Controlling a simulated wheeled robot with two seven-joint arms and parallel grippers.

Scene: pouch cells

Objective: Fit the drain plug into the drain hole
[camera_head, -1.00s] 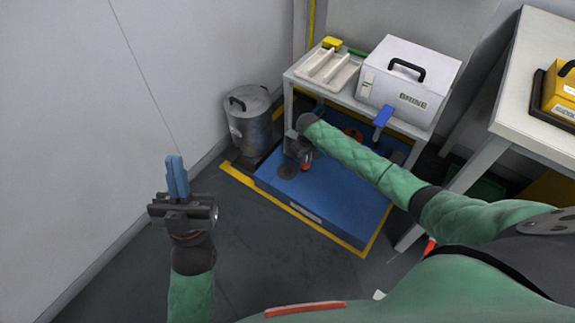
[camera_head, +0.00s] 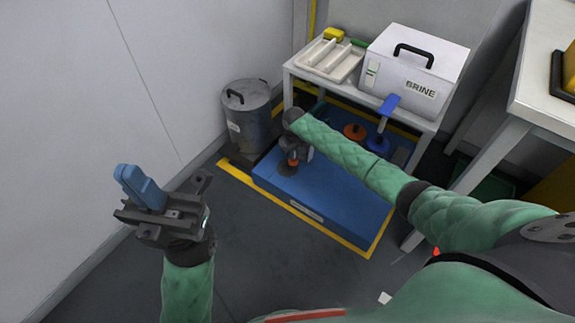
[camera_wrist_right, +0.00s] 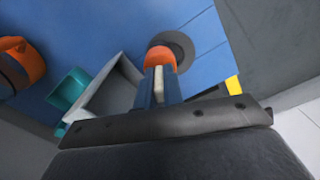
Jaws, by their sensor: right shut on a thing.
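My right gripper (camera_head: 293,154) is shut on the orange drain plug (camera_head: 292,161), low over the blue platform (camera_head: 335,200). In the right wrist view the plug (camera_wrist_right: 160,55) shows between the blue fingers, in front of a round grey drain hole (camera_wrist_right: 183,46). The hole also shows in the head view as a dark disc (camera_head: 286,170) just below the plug. The plug's lower end is hidden, so I cannot tell whether it touches the hole. My left gripper (camera_head: 136,182) is raised at the left, its blue fingers together and empty.
A metal bin (camera_head: 247,112) stands left of the platform. A white table (camera_head: 345,93) over its back carries a brine box (camera_head: 415,66) and a tray (camera_head: 330,60). An orange round thing (camera_head: 353,131) and a blue-handled thing (camera_head: 388,105) are near the platform's back. Yellow tape edges the floor.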

